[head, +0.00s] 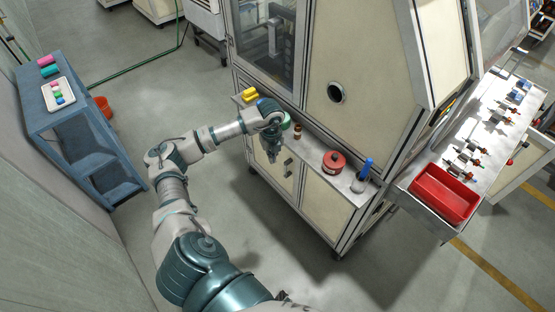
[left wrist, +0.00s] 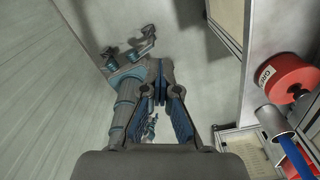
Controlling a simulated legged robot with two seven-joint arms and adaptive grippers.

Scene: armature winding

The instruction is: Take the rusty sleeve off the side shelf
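A small rusty-brown sleeve (head: 298,131) stands on the narrow grey side shelf (head: 313,150) of the beige machine. My left gripper (head: 272,157) hangs in front of the shelf's edge, to the left of the sleeve and apart from it, pointing down. In the left wrist view its two blue-padded fingers (left wrist: 158,118) are spread with nothing between them. The sleeve cannot be made out in the left wrist view. My right gripper does not show.
Along the shelf stand yellow pieces (head: 249,95), a red spool (head: 333,162) and a metal cup with a blue handle (head: 363,175). The spool also shows in the left wrist view (left wrist: 286,76). A red bin (head: 444,194) sits at right, a blue cabinet (head: 85,130) at left.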

